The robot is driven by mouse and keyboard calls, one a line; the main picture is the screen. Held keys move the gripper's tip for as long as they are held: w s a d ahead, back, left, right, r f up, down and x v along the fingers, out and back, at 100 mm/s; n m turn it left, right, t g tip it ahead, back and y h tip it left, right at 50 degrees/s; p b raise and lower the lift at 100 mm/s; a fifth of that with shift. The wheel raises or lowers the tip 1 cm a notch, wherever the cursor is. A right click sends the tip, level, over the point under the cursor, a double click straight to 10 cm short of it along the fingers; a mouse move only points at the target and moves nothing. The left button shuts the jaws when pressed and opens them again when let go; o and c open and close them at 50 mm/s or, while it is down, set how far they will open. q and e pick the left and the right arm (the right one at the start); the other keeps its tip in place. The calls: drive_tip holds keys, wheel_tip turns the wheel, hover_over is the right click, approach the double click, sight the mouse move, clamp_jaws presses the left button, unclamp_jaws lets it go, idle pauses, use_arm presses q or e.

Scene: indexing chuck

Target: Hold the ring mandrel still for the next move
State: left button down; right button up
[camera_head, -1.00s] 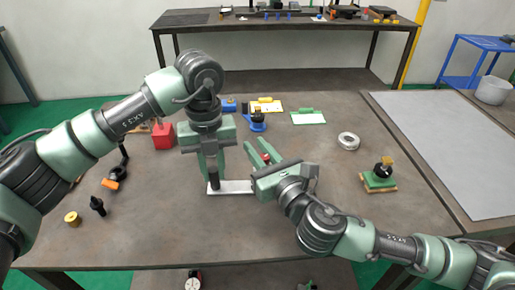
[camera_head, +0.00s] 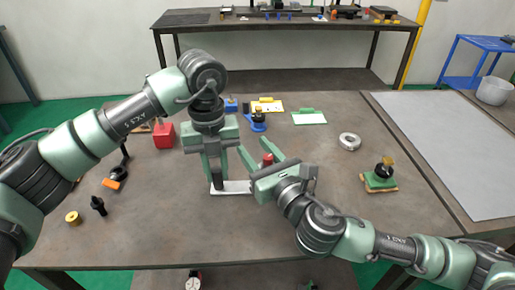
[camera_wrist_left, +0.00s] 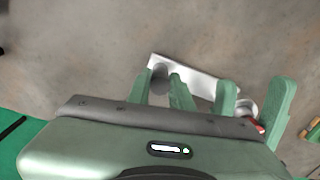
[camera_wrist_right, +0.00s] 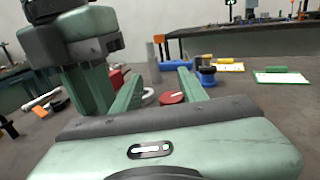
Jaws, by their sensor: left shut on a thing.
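My left gripper (camera_head: 212,182) points down over a light metal plate (camera_head: 236,187) on the table. In the left wrist view its fingers (camera_wrist_left: 165,80) are shut on an upright grey post, which I take to be the ring mandrel (camera_wrist_left: 160,75); the fingers hide part of it. At the plate's other end is a red knob (camera_head: 267,159) by a silvery round part (camera_wrist_left: 246,106). My right gripper (camera_head: 262,150) is open, with a finger on either side of the red knob, which also shows in the right wrist view (camera_wrist_right: 172,98).
A red block (camera_head: 163,135) and a blue-based piece (camera_head: 258,121) stand behind. A silver ring (camera_head: 349,141) and a green block with a black knob (camera_head: 380,178) lie right. A brass cylinder (camera_head: 73,218) and a black piece (camera_head: 98,206) are left. The front table is clear.

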drive_tip(key=shift+d, duration=0.2)
drive_tip(key=shift+s+d, duration=0.1)
drive_tip(key=v, duration=1.1)
drive_tip(key=shift+s, duration=0.35)
drive_tip(key=w+a+y, duration=0.1)
drive_tip(key=w, duration=0.2)
drive_tip(key=w+a+n+g+y, duration=0.1)
drive_tip(key=w, duration=0.3)
drive_tip(key=w+a+n, duration=0.1)
drive_tip(key=w+a, duration=0.1)
drive_tip(key=w, duration=0.1)
drive_tip(key=shift+w+a+r+g+y, duration=0.1)
drive_tip(key=shift+w+a+g+y, duration=0.05)
drive_tip(key=shift+w+g+y, duration=0.2)
